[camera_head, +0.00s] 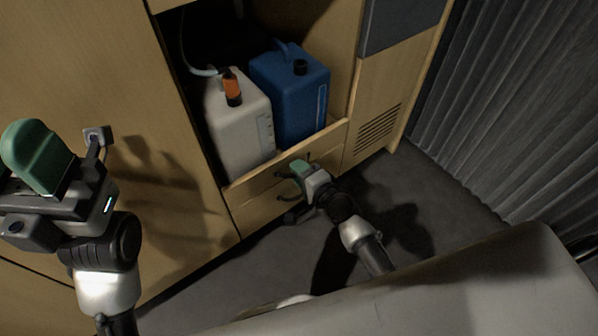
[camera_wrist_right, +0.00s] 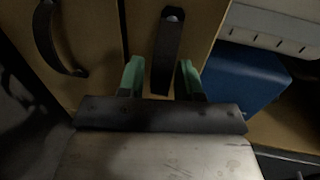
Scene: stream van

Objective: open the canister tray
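The canister tray is a low wooden drawer front (camera_head: 324,146) at the bottom of the cabinet opening, and it looks about flush with the cabinet. A white canister (camera_head: 240,135) with an orange cap and a blue canister (camera_head: 292,95) stand behind it. My right gripper (camera_head: 300,168) is at the tray front. In the right wrist view, its green fingers (camera_wrist_right: 160,79) are apart, with a dark bar handle (camera_wrist_right: 171,40) between them; finger contact is not clear. My left gripper (camera_head: 38,155) is raised at the left, away from the tray; its finger gap is not visible.
A second dark handle (camera_wrist_right: 48,40) sits on the neighbouring lower panel. A vented panel (camera_head: 378,128) is right of the tray, and a grey curtain (camera_head: 500,110) hangs further right. Dark floor (camera_head: 440,190) in front is clear. A pale rounded surface (camera_head: 470,290) fills the lower right.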

